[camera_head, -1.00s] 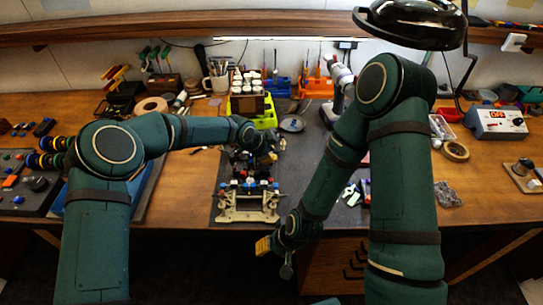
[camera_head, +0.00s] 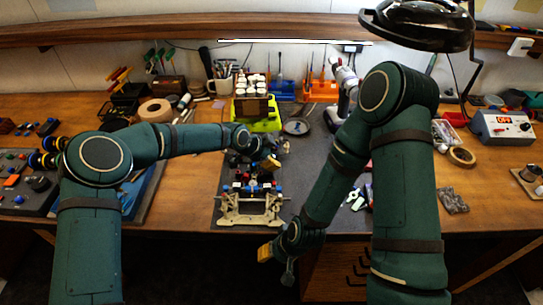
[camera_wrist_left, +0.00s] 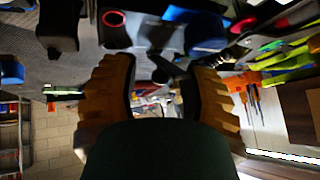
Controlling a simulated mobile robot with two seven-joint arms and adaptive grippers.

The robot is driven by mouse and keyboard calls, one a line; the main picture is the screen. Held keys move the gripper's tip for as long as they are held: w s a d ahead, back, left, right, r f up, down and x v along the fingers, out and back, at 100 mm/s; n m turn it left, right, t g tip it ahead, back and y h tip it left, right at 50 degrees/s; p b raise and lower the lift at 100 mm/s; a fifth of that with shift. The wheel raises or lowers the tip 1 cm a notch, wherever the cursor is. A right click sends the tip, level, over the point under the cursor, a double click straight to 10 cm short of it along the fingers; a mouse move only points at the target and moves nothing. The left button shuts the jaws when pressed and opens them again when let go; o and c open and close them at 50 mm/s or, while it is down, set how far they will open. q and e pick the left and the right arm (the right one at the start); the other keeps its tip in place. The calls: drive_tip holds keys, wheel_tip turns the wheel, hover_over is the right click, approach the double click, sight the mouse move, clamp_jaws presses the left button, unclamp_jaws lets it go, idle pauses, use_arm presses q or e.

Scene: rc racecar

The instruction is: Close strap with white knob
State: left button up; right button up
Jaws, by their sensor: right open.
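The RC car (camera_head: 252,207), a dark chassis with beige arms and blue and red parts, sits on the dark mat in the middle of the bench. My left gripper (camera_head: 265,157) is over the car's far part and covers some of it. In the left wrist view, its yellow-brown fingers (camera_wrist_left: 160,80) stand apart, with dark car parts beyond them. I cannot make out the strap or its white knob for certain in either view. My right gripper (camera_head: 276,262) is open, low in front of the bench edge, to the right of the car and apart from it.
A green-yellow tray (camera_head: 266,125) with a rack of white-capped bottles stands behind the car. A round dark dish (camera_head: 297,127) lies to its right. Blue and orange tool holders (camera_head: 320,91) stand at the back. A magnifier lamp (camera_head: 418,24) hangs at upper right.

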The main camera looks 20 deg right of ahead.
use_arm(q)
drive_tip(key=v, duration=1.2)
drive_tip(key=shift+o, duration=0.2)
drive_tip(key=shift+d, duration=0.1)
drive_tip(key=shift+c, duration=0.2)
